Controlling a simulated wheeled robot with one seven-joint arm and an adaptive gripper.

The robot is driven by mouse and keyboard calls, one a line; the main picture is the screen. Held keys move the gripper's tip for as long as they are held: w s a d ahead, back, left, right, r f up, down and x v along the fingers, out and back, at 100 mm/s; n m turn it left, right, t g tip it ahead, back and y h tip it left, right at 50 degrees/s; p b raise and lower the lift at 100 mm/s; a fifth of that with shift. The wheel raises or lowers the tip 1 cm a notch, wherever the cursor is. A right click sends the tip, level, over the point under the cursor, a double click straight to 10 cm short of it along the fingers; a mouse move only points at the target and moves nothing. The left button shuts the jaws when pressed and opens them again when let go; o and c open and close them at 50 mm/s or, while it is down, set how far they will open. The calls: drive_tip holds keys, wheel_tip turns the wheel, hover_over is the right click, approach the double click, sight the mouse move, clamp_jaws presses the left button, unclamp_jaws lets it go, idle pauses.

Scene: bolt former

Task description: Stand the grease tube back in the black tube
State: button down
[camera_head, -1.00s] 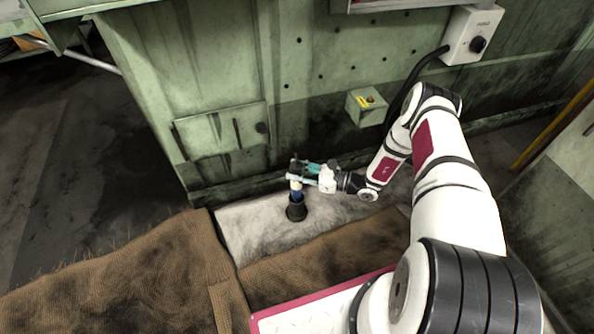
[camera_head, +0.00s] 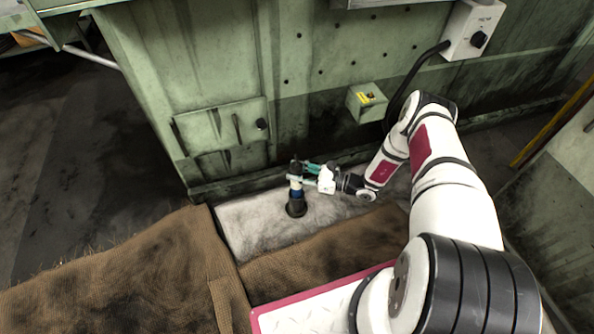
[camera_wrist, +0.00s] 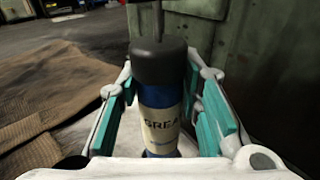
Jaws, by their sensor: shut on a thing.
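The grease tube (camera_wrist: 160,118) is upright in the wrist view, blue with a cream label reading "GREA" and a dark cap on top. My gripper (camera_head: 300,178) is shut on it, with teal pads on both sides. In the head view the grease tube (camera_head: 296,188) is small, its blue part just above the black tube (camera_head: 296,208). The black tube stands on the pale grey mat. The grease tube's lower end is not visible and seems to be inside the black tube's mouth; how deep I cannot tell.
Brown sacking (camera_head: 130,270) lies in front and to the left of the pale mat (camera_head: 245,230). A green machine wall (camera_head: 225,80) rises close behind, with a small green box (camera_head: 366,102) and a black cable.

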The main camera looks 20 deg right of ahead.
drive_tip(key=shift+f, duration=2.05)
drive_tip(key=c, duration=1.1)
unclamp_jaws()
drive_tip(key=shift+o, duration=0.2)
drive_tip(key=v, duration=1.2)
drive_tip(key=shift+r, duration=0.1)
